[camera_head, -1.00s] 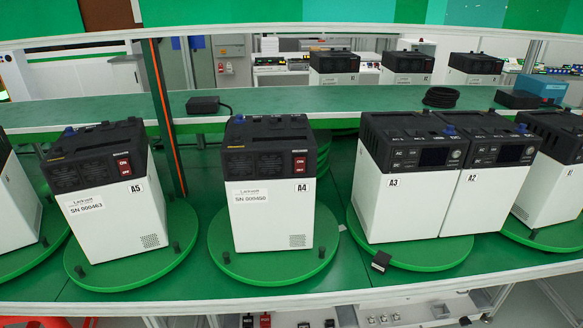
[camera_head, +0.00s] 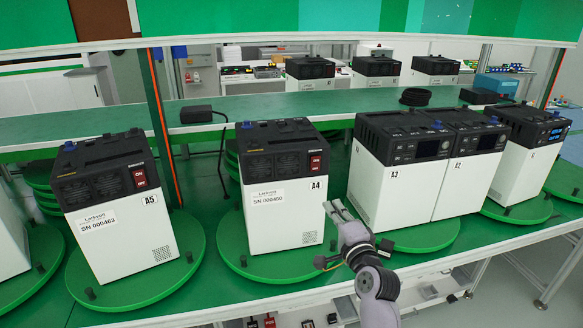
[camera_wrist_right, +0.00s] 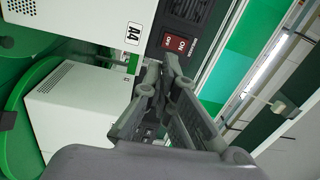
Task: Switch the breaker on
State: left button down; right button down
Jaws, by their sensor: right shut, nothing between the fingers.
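The white unit A4 (camera_head: 285,215) with a black top stands upright on a green round turntable plate. Its red ON/OFF breaker switch (camera_head: 315,163) is on the right of its black front panel. The switch also shows near the top of the right wrist view (camera_wrist_right: 175,43), turned sideways. My right gripper (camera_head: 338,208) is beside the lower right side of A4 in the head view, below the switch. In the right wrist view my gripper (camera_wrist_right: 162,72) is shut and empty, its fingertips appearing just below the switch. Contact cannot be told. My left gripper is not in view.
Unit A5 (camera_head: 120,232), with its own red switch (camera_head: 139,179), stands left of A4. Unit A3 (camera_head: 392,197) and unit A2 (camera_head: 468,190) stand side by side on the right. A black box with a cable (camera_head: 196,115) lies on the shelf behind.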

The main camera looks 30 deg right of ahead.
aim_at(316, 159)
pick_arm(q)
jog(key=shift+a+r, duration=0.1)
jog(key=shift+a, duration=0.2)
pick_arm(e)
jog(key=shift+m+t+h, duration=0.3)
jog(key=shift+m+t, duration=0.1)
jog(key=shift+m, duration=0.1)
jog(key=r, duration=0.2)
jog(key=s+r, duration=0.1)
jog(key=r, duration=0.1)
jog(key=shift+d, duration=0.1)
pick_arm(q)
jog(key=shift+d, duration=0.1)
